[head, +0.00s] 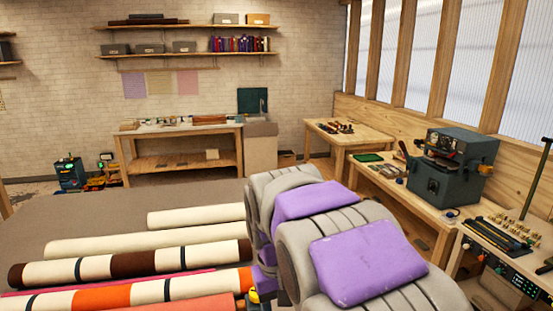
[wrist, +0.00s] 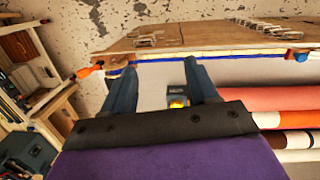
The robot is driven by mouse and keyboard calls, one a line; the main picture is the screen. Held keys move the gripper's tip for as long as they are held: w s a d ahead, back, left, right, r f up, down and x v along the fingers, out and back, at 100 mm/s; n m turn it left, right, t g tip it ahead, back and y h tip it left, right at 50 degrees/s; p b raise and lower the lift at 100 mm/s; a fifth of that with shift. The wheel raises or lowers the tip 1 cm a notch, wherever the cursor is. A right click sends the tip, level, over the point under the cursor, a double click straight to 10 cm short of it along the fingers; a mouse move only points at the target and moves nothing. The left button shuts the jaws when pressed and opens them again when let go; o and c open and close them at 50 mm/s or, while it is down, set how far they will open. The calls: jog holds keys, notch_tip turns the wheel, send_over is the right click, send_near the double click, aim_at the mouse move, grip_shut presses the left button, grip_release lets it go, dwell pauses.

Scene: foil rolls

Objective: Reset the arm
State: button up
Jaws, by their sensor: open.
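My gripper (wrist: 160,65) shows in the wrist view with its two dark blue fingers apart and nothing held between them. Past the fingers lies a grey surface with a small dark and yellow item (wrist: 178,101) near the right finger. In the head view my grey and purple arm fills the lower right and hides the gripper. Several rolls lie at the lower left, including a cream roll (head: 130,243) and a brown and cream striped roll (head: 136,262). Orange and cream rolls (wrist: 290,105) also show at the right of the wrist view.
A workbench with a dark machine (head: 452,168) runs along the right wall. A wooden table (head: 348,134) and a bench (head: 180,133) stand at the back. Shelves (head: 185,54) hang on the brick wall. A wooden board (wrist: 200,38) with metal pieces crosses the wrist view's top.

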jog(key=s+d+f+m+b, duration=0.1)
jog(key=s+d+f, duration=0.1)
jog(key=s+d, duration=0.6)
jog(key=s, duration=0.2)
jog(key=shift+s+d+f+m+y, duration=0.2)
jog(key=shift+s+f+m+y, duration=0.1)
jog(key=shift+m, duration=0.1)
jog(key=shift+m+g+y, duration=0.3)
jog(key=shift+m+g, duration=0.2)
jog(key=shift+m, duration=0.4)
jog(key=s+d+f, duration=0.1)
jog(key=s+f, duration=0.1)
jog(key=s, duration=0.3)
jog(key=s+d+f+b, duration=0.1)
jog(key=s+d+f, duration=0.1)
jog(key=s, duration=0.3)
jog(key=s+d+f+b, duration=0.1)
jog(key=s+f, duration=0.2)
jog(key=s, duration=0.3)
jog(key=shift+d+f, duration=0.1)
jog(key=shift+d, duration=0.15)
